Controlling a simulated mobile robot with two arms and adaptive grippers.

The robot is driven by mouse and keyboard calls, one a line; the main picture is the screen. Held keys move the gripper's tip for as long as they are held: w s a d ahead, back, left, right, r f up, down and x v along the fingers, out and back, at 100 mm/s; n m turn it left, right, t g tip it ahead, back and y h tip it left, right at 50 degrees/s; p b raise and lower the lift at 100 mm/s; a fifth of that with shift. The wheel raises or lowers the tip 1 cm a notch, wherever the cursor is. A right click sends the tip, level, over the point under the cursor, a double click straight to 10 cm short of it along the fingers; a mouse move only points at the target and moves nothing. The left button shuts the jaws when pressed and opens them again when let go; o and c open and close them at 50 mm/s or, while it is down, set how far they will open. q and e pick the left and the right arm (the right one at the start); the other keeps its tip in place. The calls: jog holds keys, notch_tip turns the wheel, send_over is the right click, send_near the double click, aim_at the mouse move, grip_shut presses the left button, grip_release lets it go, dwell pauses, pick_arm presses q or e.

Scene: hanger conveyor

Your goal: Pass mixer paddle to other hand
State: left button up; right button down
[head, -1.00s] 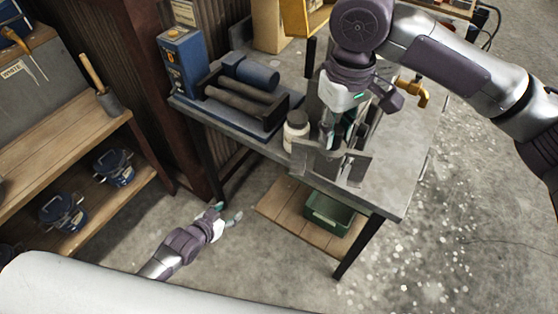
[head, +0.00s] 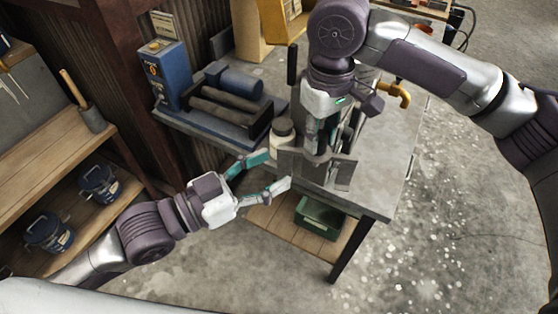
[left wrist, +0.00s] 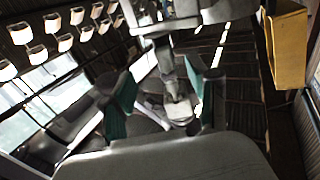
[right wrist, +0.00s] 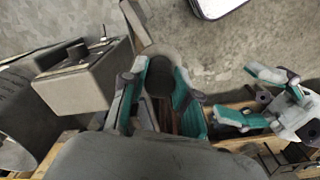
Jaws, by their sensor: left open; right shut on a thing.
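My right gripper (head: 319,142) is shut, pointing down above the grey table. A dark rounded part (right wrist: 160,76), apparently the mixer paddle, shows between its fingers in the right wrist view. Most of the paddle is hidden by the fingers. Grey plates (head: 342,173) show just below this gripper; I cannot tell whether they belong to the paddle or to a fixture. My left gripper (head: 274,172) is open and empty, with its teal fingers pointing right towards those plates. It also shows at the right of the right wrist view (right wrist: 240,94), apart from the right gripper.
The grey table (head: 385,185) has a lidded jar (head: 283,133) close behind my left fingertips. A blue roller machine (head: 235,95) and blue can (head: 165,72) stand further left. A green bin (head: 318,216) sits on the lower shelf. A wooden shelf with pots stands left.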

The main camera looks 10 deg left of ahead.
aim_at(323, 154)
pick_arm(q)
jog(key=x, duration=1.2)
jog(key=shift+a, duration=0.1)
grip_shut()
jog(key=shift+s+r, duration=0.15)
pick_arm(e)
jog(key=c, duration=0.8)
grip_release()
jog(key=shift+w, duration=0.15)
jog(key=shift+r, duration=0.15)
